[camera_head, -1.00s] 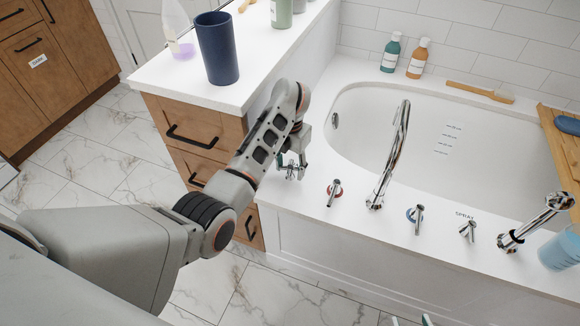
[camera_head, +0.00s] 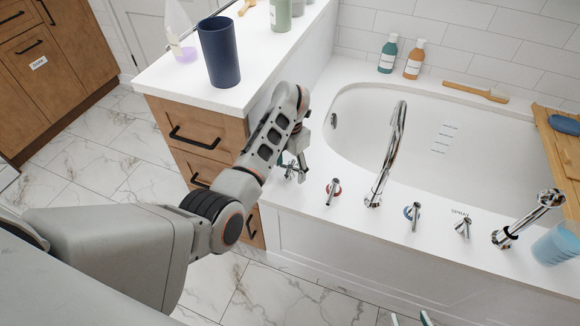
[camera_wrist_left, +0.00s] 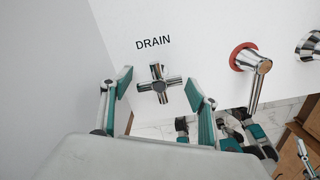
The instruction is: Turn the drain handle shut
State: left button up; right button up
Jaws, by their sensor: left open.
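The drain handle is a chrome cross (camera_wrist_left: 158,84) beside the word DRAIN on the white tub deck. In the head view it shows partly (camera_head: 294,172) at the deck's left end. My left gripper (camera_wrist_left: 157,80) is open, with one teal-padded finger on each side of the handle. The fingers look apart from it, and the handle's depth between them is hard to judge. My left wrist hides part of this in the head view. My right gripper's two fingertips (camera_head: 411,319) just show, spread apart, at the bottom edge of the head view, away from the handle.
A red-ringed tap handle (camera_head: 334,190) stands right of the drain handle, then the tall spout (camera_head: 388,160), a blue-ringed handle (camera_head: 413,214) and the spray handle (camera_head: 463,227). A white-topped cabinet (camera_head: 172,90) with a dark blue cup (camera_head: 219,52) borders the left side.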

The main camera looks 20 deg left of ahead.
aim_at(290, 167)
pick_arm(q)
notch_tip(290, 167, up, 12)
dwell(0.6)
dwell(0.5)
